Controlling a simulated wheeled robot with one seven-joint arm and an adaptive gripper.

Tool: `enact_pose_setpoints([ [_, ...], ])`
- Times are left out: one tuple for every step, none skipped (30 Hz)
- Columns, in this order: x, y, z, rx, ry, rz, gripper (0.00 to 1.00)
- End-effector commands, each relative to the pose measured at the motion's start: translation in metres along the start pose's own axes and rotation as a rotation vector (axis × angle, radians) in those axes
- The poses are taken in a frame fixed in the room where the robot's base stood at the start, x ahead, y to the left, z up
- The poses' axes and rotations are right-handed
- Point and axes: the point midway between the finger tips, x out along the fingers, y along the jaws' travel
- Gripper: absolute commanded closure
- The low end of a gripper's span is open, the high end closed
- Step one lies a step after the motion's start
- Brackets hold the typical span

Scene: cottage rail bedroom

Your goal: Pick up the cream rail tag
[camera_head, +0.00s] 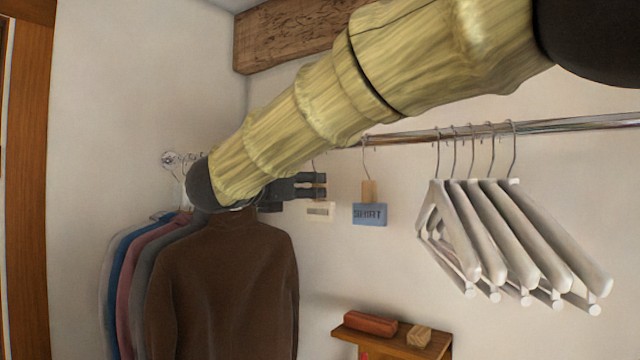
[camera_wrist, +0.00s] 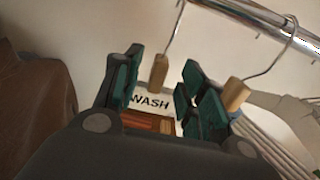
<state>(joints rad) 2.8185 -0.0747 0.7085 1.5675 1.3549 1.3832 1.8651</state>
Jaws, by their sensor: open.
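The cream rail tag (camera_head: 320,211) hangs by a wire hook from the rail, just left of a blue tag. In the wrist view the cream tag (camera_wrist: 152,101) reads "WASH" and has a wooden peg (camera_wrist: 159,72) on top. My gripper (camera_head: 318,185) is open, beside the cream tag's upper part in the head view. In the wrist view its dark green fingers (camera_wrist: 160,85) stand on either side of the tag. I cannot tell whether they touch it.
A blue tag (camera_head: 370,214) reading "SHIRT" hangs close to the right. Several white hangers (camera_head: 505,240) hang farther right on the metal rail (camera_head: 580,124). Clothes, including a brown top (camera_head: 225,280), hang at left. A small wooden shelf (camera_head: 385,340) with two objects stands below.

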Motion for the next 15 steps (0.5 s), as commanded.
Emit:
enact_pose_setpoints([
  [0.003, 0.0, 0.001, -0.001, 0.0, 0.001, 0.59],
  [0.004, 0.001, 0.001, -0.001, 0.0, 0.001, 0.59],
  [0.004, 0.001, 0.001, -0.001, 0.0, 0.001, 0.59],
  [0.005, 0.001, 0.001, -0.001, 0.0, 0.002, 0.59],
  [0.006, 0.001, 0.001, -0.001, 0.0, 0.002, 0.59],
  [0.007, 0.001, 0.002, -0.002, 0.0, 0.002, 0.59],
  [0.009, 0.001, 0.003, -0.002, 0.0, 0.002, 0.59],
  [0.011, 0.001, 0.004, -0.002, 0.0, 0.002, 0.59],
  [0.013, 0.001, 0.005, -0.002, 0.0, 0.002, 0.59],
  [0.016, 0.001, 0.006, -0.001, 0.0, 0.002, 0.59],
  [0.018, 0.001, 0.007, -0.001, 0.0, 0.002, 0.59],
  [0.022, 0.0, 0.008, -0.001, 0.0, 0.002, 0.59],
  [0.025, 0.0, 0.008, -0.001, 0.0, 0.002, 0.59],
  [0.028, 0.0, 0.009, -0.002, 0.0, 0.002, 0.59],
  [0.031, 0.0, 0.009, -0.002, 0.0, 0.002, 0.59],
])
